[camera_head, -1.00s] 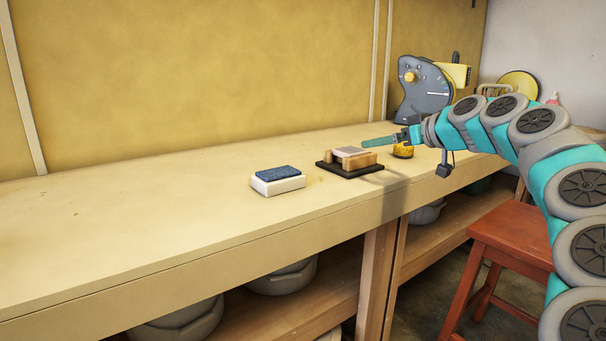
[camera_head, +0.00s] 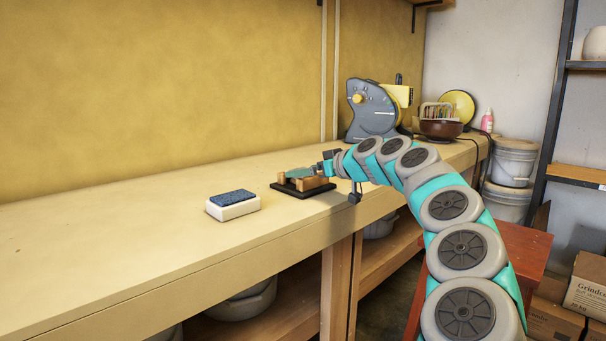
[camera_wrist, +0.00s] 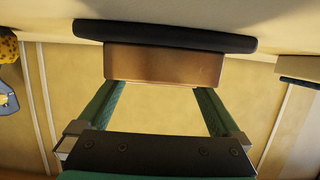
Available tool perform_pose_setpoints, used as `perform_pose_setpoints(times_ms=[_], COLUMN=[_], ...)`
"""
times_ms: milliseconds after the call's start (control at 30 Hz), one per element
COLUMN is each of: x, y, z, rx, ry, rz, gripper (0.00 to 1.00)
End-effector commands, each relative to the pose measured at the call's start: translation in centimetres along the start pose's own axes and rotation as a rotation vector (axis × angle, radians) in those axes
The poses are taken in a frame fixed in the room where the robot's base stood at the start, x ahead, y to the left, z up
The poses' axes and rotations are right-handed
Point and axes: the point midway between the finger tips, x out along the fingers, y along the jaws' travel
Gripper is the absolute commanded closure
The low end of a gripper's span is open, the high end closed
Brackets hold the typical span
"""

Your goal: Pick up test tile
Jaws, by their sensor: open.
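The wooden stand (camera_head: 314,184) sits on a black base (camera_head: 290,189) on the bench. The grey test tile is not clearly visible now; my fingers cover the stand's top in the head view. My gripper (camera_head: 295,174) is at the stand, its teal fingers over or beside the block. In the wrist view, which looks inverted, my gripper (camera_wrist: 158,88) is open, fingers apart, with nothing visible between them. The wooden block (camera_wrist: 165,65) and black base (camera_wrist: 165,36) lie just beyond the fingertips. I cannot tell whether they touch.
A white block with a blue top (camera_head: 232,205) lies left of the stand. A grey and yellow machine (camera_head: 373,112) stands behind, with a brown bowl (camera_head: 440,128) to its right. A red stool (camera_head: 520,255) stands before the bench. The bench's left side is clear.

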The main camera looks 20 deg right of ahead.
Motion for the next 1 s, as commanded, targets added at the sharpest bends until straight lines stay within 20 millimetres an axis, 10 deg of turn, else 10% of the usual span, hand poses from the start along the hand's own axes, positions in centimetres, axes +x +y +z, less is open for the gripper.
perform_pose_setpoints(times_ms=[133, 767, 1000], x=[-0.04, -0.03, -0.03], y=[-0.01, -0.03, -0.05], z=[0.01, 0.06, 0.05], rx=[0.0, 0.0, 0.0], ry=[0.0, -0.002, -0.002], rz=[0.0, -0.001, -0.002], gripper=[0.02, 0.73, 0.75])
